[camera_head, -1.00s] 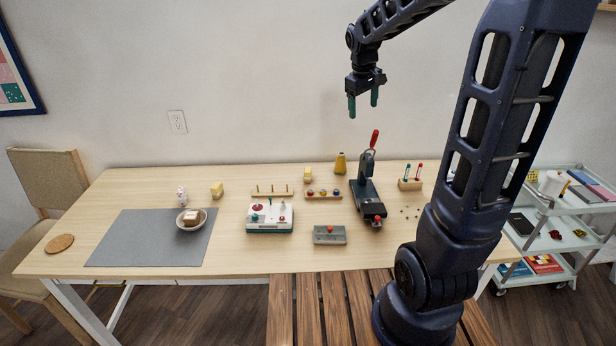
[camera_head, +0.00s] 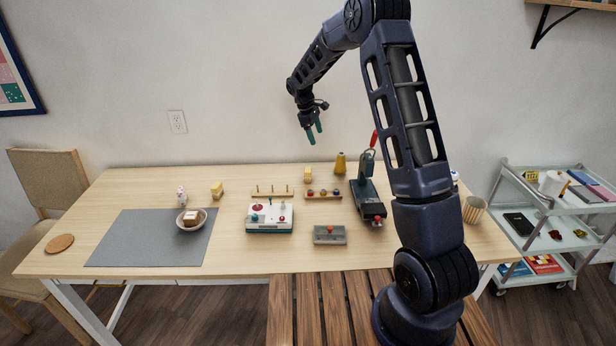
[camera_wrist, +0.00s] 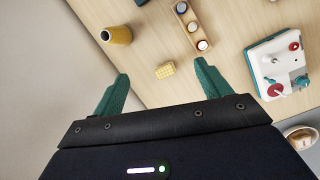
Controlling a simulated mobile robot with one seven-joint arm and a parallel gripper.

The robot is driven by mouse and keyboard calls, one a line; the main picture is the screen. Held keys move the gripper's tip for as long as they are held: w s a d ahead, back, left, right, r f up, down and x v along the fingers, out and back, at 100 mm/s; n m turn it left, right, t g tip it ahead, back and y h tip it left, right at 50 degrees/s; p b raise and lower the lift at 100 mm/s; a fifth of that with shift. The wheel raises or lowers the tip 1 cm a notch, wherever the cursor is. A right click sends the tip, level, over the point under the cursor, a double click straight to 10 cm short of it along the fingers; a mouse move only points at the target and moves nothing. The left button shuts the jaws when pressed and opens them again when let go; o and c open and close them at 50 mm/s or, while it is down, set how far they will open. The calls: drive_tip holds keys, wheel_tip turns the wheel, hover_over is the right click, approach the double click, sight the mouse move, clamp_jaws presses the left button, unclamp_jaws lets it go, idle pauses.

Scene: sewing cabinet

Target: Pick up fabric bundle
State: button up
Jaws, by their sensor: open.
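No thing is clearly marked as the fabric bundle. A small brown-and-white block (camera_head: 191,217) sits in a round bowl (camera_head: 204,222) on the grey mat. One small yellow block (camera_head: 217,189) stands near the mat's back edge. Another yellow block (camera_head: 308,174) stands at the back middle of the table; in the wrist view, a yellow block (camera_wrist: 165,70) shows between the fingers, well beyond them. My gripper (camera_head: 315,134) is open and empty, in the air above the table's back edge.
A dark press (camera_head: 366,190) with a red handle rises beside my arm. The grey mat (camera_head: 130,240) is mostly bare.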

sight(307, 170)
drive_tip(key=w+a+f+n, duration=0.1)
drive_tip(key=f, duration=0.5)
drive_tip(key=w+a+f+n, duration=0.1)
drive_tip(key=w+a+f, duration=0.1)
drive_tip(key=f, duration=0.4)
drive_tip(key=w+a+f+n+h, duration=0.1)
drive_tip(key=f, duration=0.5)
drive_tip(key=shift+w+a+f+g, duration=0.2)
drive_tip(key=shift+g, duration=0.1)
drive_tip(key=shift+d+x, duration=0.2)
drive_tip(key=shift+x, duration=2.6)
drive_tip(key=shift+w+r, duration=0.1)
drive_tip(key=shift+w, duration=0.05)
drive_tip(key=c, duration=1)
